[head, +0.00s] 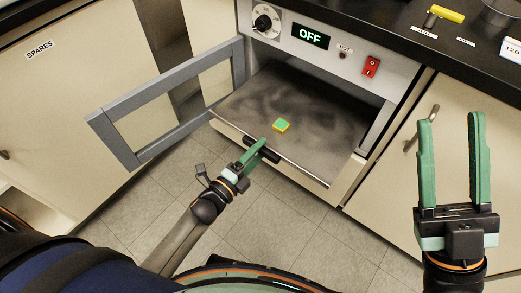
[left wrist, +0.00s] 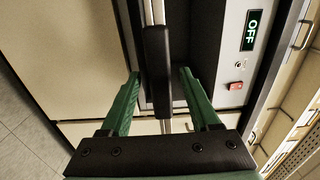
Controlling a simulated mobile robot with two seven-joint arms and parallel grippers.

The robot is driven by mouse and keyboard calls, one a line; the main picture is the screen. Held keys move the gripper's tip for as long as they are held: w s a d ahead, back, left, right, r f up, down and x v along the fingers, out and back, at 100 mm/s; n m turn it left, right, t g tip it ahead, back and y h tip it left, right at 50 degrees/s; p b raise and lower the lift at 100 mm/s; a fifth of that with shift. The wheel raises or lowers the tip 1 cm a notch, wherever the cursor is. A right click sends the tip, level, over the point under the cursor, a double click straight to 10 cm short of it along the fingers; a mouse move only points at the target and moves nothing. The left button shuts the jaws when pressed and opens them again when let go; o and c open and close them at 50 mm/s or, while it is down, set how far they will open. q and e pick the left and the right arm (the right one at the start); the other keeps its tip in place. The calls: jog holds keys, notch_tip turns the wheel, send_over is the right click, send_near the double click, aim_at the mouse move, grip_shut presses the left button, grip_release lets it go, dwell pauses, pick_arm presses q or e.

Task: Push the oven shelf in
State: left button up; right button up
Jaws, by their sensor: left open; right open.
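The oven shelf (head: 235,105) is a dark, stained flat plate with a pale front strip, sticking out of the open oven below the control panel. A black handle (head: 262,150) is on the shelf's front edge. My left gripper (head: 256,148) is open at this handle. In the left wrist view the handle (left wrist: 157,70) stands between the spread fingers of my left gripper (left wrist: 159,75), with gaps visible on both sides; contact cannot be told. My right gripper (head: 451,118) is open and empty at the right, away from the shelf.
The oven door (head: 118,140), a grey frame with a window opening, stands open at the left of the shelf. The panel shows an OFF display (head: 311,36), a dial (head: 266,20) and a red switch (head: 371,66). Cabinets flank the oven. The tiled floor (head: 270,220) in front is clear.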

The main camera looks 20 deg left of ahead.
pick_arm(q)
jog(key=shift+w+d, duration=0.25)
jog(key=shift+w, duration=0.3)
grip_shut()
dwell(1.1)
